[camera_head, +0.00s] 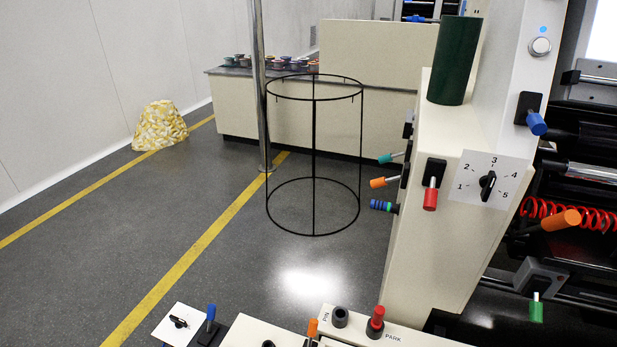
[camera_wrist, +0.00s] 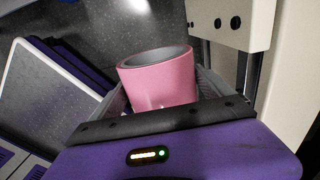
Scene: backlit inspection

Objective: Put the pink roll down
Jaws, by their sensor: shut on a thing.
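In the wrist view, the pink roll (camera_wrist: 160,85) is a short, wide pink cylinder with a grey hollow inside. My gripper (camera_wrist: 163,92) is shut on it, with a grey finger along each side of the roll. The roll's open end tilts up and away from the purple gripper body, and its lower part is hidden behind the dark gripper plate. What lies directly under the roll cannot be seen. Neither the roll nor my gripper shows in the head view.
A black wire hoop stand (camera_head: 314,140) stands on the floor beside a metal post (camera_head: 260,90). A dark green roll (camera_head: 454,60) stands on the cream machine (camera_head: 430,260), which has projecting levers. A yellow patterned bag (camera_head: 160,127) sits left. Open floor lies between.

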